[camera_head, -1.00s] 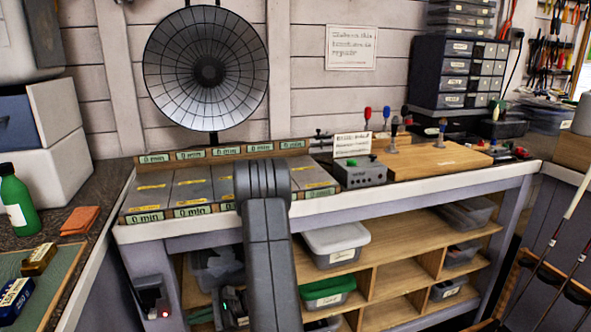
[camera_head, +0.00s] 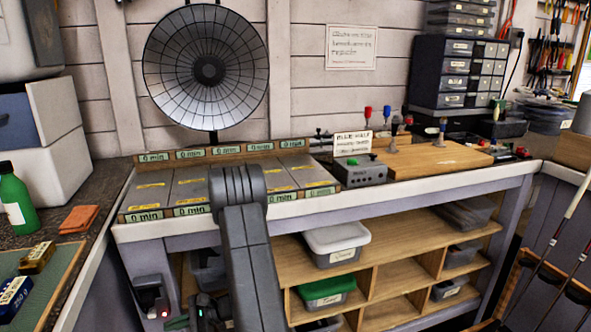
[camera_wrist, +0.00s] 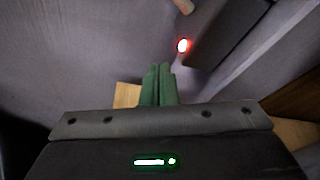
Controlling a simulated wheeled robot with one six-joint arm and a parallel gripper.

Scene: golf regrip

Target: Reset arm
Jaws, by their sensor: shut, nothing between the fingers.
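My gripper (camera_wrist: 158,84) shows in the wrist view with its two green fingers close together, shut and empty. It points towards a dark grey box with a glowing red light (camera_wrist: 183,45), which is apart from the fingertips. In the head view my grey arm stands in front of the workbench (camera_head: 400,196), left of centre. The gripper end hangs low, below the bench top, near the lower left of the shelves, and is partly hidden by my arm.
A small device with a red light (camera_head: 152,297) is on the bench's left leg, close to my gripper. Shelves hold lidded bins (camera_head: 337,240). Timer-labelled grey panels (camera_head: 190,188) and a grey control box (camera_head: 359,171) are on the bench top. Golf clubs (camera_head: 560,235) stand at right.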

